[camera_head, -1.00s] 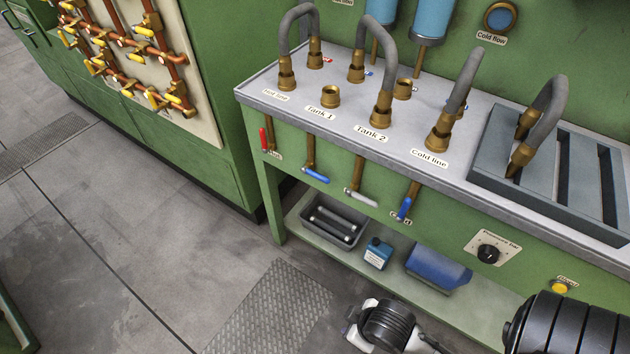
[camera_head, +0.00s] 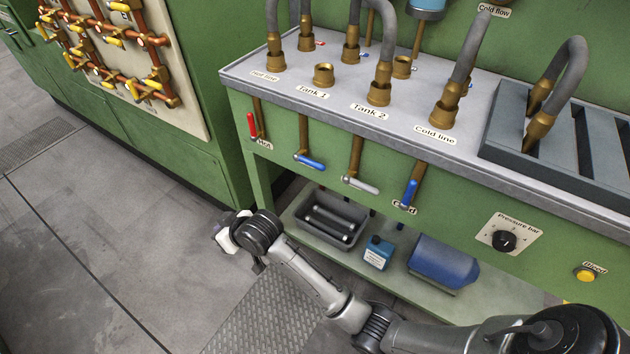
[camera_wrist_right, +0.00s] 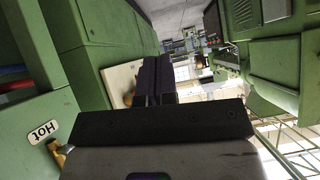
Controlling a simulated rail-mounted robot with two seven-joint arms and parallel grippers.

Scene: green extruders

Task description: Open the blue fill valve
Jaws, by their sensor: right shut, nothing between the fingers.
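Two blue valve handles hang on brass pipes below the bench top in the head view. The blue handle under Tank 1 (camera_head: 309,162) lies sideways, pointing right and slightly down. The blue handle under Cold line (camera_head: 408,193) hangs nearly straight down, beside the partly covered Cold label. My right gripper (camera_head: 226,234) is shut and empty, low in front of the bench's left end, apart from the handles. In the right wrist view its dark fingers (camera_wrist_right: 153,65) are together. My left gripper is not in view.
A red handle (camera_head: 252,126) and a grey handle (camera_head: 360,185) flank the Tank 1 handle. The lower shelf holds a grey tray (camera_head: 328,220), a blue bottle (camera_head: 378,253) and a blue container (camera_head: 442,262). Open floor (camera_head: 120,230) lies to the left.

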